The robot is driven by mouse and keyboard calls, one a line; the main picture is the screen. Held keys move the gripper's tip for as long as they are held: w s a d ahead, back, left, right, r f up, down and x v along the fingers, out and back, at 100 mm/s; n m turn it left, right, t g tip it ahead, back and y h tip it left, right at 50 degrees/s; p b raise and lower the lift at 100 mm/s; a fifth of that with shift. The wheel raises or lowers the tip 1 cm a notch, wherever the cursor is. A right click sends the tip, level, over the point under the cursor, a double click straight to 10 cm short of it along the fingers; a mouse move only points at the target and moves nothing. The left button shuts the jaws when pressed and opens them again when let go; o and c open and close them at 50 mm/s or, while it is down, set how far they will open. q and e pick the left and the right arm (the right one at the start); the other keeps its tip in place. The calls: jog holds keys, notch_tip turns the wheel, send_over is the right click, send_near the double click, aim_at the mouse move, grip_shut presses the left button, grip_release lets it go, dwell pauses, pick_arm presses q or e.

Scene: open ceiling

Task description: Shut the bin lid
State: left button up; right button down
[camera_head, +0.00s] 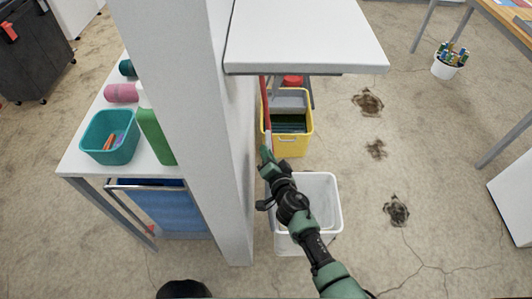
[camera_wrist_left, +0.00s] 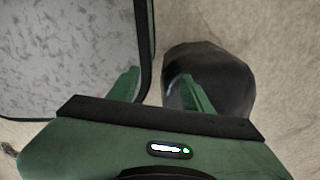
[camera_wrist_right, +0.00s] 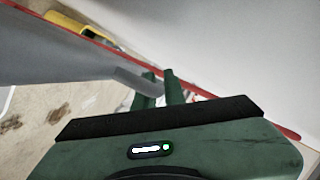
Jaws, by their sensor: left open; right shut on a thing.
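A white open-topped bin (camera_head: 325,207) stands on the floor beside the white pillar; no lid covers its opening. My right gripper (camera_head: 266,152) reaches over its left rim, close to the pillar. In the right wrist view, the right gripper (camera_wrist_right: 159,76) is closed at a thin grey edge beside a long red strip (camera_wrist_right: 110,44); the exact hold is hard to see, and I cannot tell whether this part is the bin's lid. My left gripper (camera_wrist_left: 158,88) is open and empty in the left wrist view; the head view does not show it.
A yellow bucket (camera_head: 308,130) stands behind the white bin. A white shelf (camera_head: 305,40) juts out above. At left, a table holds a teal basket (camera_head: 98,150) and a green bottle (camera_head: 155,137). A dark wheeled bin (camera_head: 35,65) stands far left. Stained floor to the right is mostly free.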

jog(key=d+f+m+t+y+b, duration=0.1)
jog(key=d+f+m, duration=0.1)
jog(key=d, duration=0.7)
jog(key=d+f+m+y+b, duration=0.1)
jog(key=d+f+m, duration=0.1)
jog(key=d, duration=0.7)
jog(key=shift+d+m+t, duration=0.2)
jog(key=shift+m+t, duration=0.2)
jog(key=shift+m, duration=0.5)
jog(key=shift+f, duration=0.1)
jog(key=c, duration=1.8)
grip_release()
jog(key=shift+o, duration=0.2)
jog(key=v, duration=0.8)
jog(key=shift+c, duration=0.3)
